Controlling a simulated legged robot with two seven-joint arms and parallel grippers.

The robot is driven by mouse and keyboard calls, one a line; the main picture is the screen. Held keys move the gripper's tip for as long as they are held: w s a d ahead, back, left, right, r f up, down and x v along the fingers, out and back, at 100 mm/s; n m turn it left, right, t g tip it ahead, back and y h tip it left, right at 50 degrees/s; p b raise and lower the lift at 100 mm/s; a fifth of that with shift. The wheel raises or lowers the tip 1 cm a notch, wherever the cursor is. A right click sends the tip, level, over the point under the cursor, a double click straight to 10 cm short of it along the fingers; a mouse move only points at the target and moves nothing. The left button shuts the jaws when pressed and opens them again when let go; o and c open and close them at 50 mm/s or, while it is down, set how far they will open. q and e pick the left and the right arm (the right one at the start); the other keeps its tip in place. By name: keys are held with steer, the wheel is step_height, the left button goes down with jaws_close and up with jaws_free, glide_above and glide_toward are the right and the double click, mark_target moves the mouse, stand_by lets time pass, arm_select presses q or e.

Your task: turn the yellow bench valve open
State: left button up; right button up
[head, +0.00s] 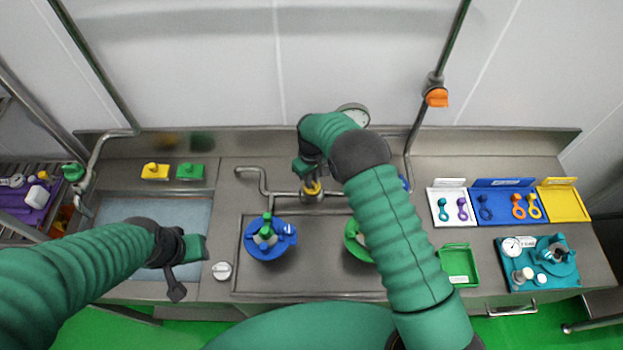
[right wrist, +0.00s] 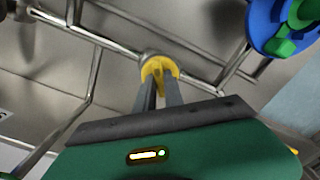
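The yellow bench valve (head: 312,188) sits on the steel pipe at the back of the bench, mostly hidden behind my right gripper in the head view. In the right wrist view the yellow valve (right wrist: 160,66) is at the fingertips. My right gripper (right wrist: 160,84) has its two grey fingers close together, one on each side of the valve's yellow handle, and looks shut on it. My left gripper (head: 176,288) hangs over the sink at the left, away from the valve; its fingers do not show clearly.
A blue round fixture with a green handle (head: 266,240) stands left of centre; a green one (head: 354,240) is partly behind my right arm. A gauge (head: 354,113) is behind my right wrist. Trays, including a green tray (head: 458,264), lie at the right. An orange valve (head: 437,97) is on the wall pipe.

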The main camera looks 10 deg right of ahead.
jaws_close()
steer(key=shift+f+n+b, duration=0.1)
steer(key=shift+n+b, duration=0.8)
steer(key=n+b, duration=0.1)
steer(key=n, duration=0.1)
steer(key=shift+n+b, duration=0.3)
steer(key=shift+b, duration=0.05)
steer(key=n+b, duration=0.1)
steer(key=n, duration=0.2)
steer(key=shift+r+n+b, duration=0.2)
steer(key=shift+n+b, duration=0.35)
steer(key=shift+n, duration=0.95)
steer(key=shift+w, duration=0.1)
steer(key=o, duration=0.5)
jaws_free()
